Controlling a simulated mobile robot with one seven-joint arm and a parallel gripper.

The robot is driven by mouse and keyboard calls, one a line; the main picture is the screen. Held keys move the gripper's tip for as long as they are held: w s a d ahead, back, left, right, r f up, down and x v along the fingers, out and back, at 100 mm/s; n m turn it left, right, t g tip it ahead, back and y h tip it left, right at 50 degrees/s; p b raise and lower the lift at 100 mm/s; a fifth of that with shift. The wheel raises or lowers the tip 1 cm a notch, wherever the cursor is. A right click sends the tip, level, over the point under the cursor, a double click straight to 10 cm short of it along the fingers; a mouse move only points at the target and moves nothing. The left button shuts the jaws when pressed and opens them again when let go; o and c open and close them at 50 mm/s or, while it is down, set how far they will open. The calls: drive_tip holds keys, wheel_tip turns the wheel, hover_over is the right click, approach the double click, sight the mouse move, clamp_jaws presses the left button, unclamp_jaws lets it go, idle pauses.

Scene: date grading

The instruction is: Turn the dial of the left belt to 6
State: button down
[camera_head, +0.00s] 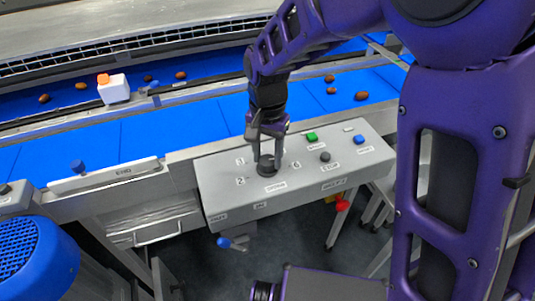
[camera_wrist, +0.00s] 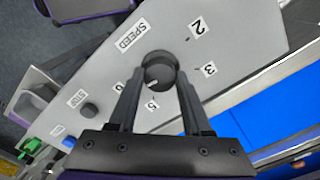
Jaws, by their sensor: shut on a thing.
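The black speed dial (camera_head: 267,168) stands on the grey control panel (camera_head: 222,202) below the blue belt. My gripper (camera_head: 268,153) comes down on it from above. In the wrist view the dial (camera_wrist: 159,66) sits between the two fingertips of my gripper (camera_wrist: 160,76), which is shut on it. Labels 2, 3, 5 and 6 show around the dial, with SPEED beside it. A small pale mark on the dial shows toward the lower left, roughly toward the 5 and 6 side. Its exact setting is hard to tell. Part of the scale is hidden by the fingers.
A green button (camera_head: 311,137), a dark stop knob (camera_head: 325,156) and a blue button (camera_head: 359,138) are to the right on the panel. A red knob (camera_head: 342,205) hangs below it. A white box with an orange top (camera_head: 114,89) and several dates lie at the back belts.

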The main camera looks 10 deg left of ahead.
sight(267, 159)
idle(0.4)
drive_tip(key=shift+c, duration=1.7)
unclamp_jaws()
drive_tip(key=shift+r, duration=0.1)
wheel_tip(267, 159, up, 17)
drive_tip(key=p, duration=0.2)
drive_tip(key=shift+r, duration=0.15)
